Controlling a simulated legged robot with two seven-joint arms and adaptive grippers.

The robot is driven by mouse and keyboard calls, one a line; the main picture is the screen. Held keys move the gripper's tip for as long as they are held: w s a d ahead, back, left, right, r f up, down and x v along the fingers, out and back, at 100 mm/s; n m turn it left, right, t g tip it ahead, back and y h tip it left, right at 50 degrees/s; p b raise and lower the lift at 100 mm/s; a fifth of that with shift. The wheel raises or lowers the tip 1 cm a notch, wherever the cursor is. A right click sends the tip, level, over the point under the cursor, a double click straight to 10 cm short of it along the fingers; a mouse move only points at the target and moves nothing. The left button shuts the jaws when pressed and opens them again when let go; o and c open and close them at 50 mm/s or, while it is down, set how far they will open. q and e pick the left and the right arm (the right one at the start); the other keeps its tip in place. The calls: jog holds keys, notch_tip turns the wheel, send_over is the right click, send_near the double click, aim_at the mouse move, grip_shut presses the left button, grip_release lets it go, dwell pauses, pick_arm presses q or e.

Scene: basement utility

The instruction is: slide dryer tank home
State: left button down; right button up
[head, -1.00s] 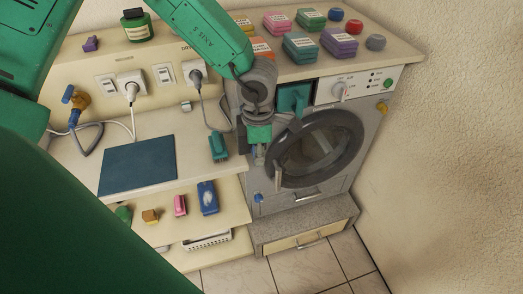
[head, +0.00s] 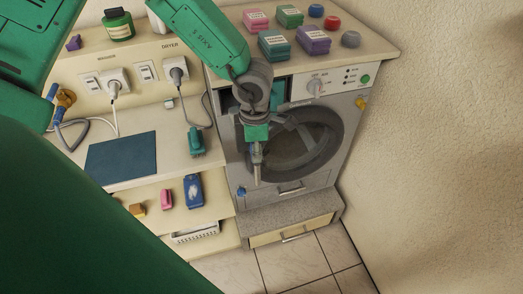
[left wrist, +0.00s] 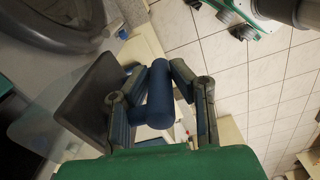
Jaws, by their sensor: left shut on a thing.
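The dryer (head: 325,160) is a grey machine with a round door (head: 325,150). Above the door are a teal panel (head: 278,92) and a dark opening (head: 229,99), partly covered by my left arm. My left gripper (head: 257,176) is in front of the door's left part. In the left wrist view, its fingers (left wrist: 160,76) are shut around a dark blue cylindrical handle (left wrist: 160,98). A dark flat panel (left wrist: 85,100) and a see-through body (left wrist: 32,112) lie left of the handle, seemingly the tank. How far it sits in the dryer I cannot tell. My right gripper is out of view.
Several coloured boxes (head: 274,45) and round balls stand on the dryer top. Left is a counter with a dark blue mat (head: 122,159) and a teal brush-like thing (head: 196,141). A drawer base (head: 292,232) is below the dryer. The floor in front looks clear.

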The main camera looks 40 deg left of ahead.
pick_arm(q)
jog(key=shift+w+a+f+p, duration=0.1)
jog(key=shift+w+a+p, duration=0.1)
jog(key=shift+w+a, duration=0.45)
jog(key=shift+w+a+r+p, duration=0.1)
jog(key=shift+w+a+p, duration=0.2)
jog(key=shift+a, duration=0.6)
jog(key=shift+w+a+f+p, duration=0.1)
jog(key=shift+w+a, duration=0.45)
jog(key=shift+a, duration=0.25)
jog(key=shift+d, duration=0.55)
jog(key=shift+a, duration=0.45)
jog(key=shift+d, duration=0.35)
jog(key=shift+d+r, duration=0.15)
jog(key=shift+r, duration=0.05)
jog(key=shift+w+a+f, duration=0.1)
jog(key=shift+w+a, duration=0.2)
jog(key=shift+a, duration=0.5)
jog(key=shift+w, duration=0.1)
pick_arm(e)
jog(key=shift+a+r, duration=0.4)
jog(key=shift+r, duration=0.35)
